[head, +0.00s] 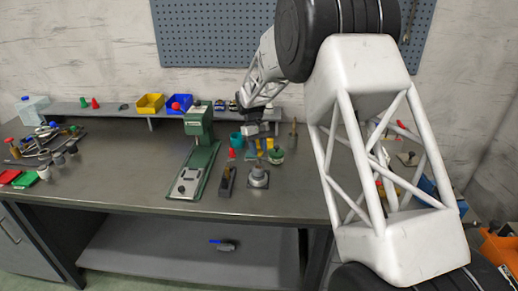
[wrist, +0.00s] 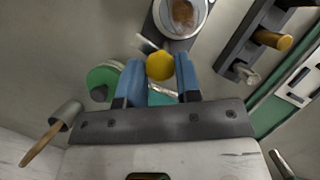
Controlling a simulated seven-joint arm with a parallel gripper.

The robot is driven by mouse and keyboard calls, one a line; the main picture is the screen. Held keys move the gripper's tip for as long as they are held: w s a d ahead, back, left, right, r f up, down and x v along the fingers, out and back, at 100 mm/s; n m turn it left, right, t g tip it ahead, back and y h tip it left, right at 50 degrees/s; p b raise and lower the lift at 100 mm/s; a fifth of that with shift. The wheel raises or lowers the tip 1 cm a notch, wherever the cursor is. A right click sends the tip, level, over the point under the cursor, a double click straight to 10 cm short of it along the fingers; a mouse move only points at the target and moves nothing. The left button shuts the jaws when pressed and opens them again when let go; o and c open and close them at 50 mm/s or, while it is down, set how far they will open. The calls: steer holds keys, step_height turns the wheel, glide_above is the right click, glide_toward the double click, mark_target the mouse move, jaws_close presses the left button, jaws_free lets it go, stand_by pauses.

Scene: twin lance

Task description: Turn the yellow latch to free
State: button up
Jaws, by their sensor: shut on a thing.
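The yellow latch (wrist: 160,67) shows in the wrist view as a round yellow knob beside a grey metal fixture (wrist: 157,25). A short silver bar lies between the knob and the fixture. The fixture has a round ring with a brown centre, and it also stands on the bench in the head view (head: 258,181). My gripper (wrist: 159,72) has its two blue fingers on either side of the knob, shut on it. In the head view my gripper (head: 254,150) reaches down just behind the fixture. The knob is too small to make out there.
A dark block (head: 227,182) with upright pegs stands left of the fixture, and a green press (head: 199,140) stands farther left. A teal cup (head: 237,140), a green round container (head: 276,156) and a wooden-handled tool (head: 293,134) stand close behind. The front bench edge is clear.

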steer(key=shift+a+n+t+h, duration=0.1)
steer(key=shift+n+t+h, duration=0.3)
steer(key=shift+n, duration=0.8)
steer(key=o, duration=0.9)
steer(key=v, duration=0.7)
steer(key=shift+r, duration=0.35)
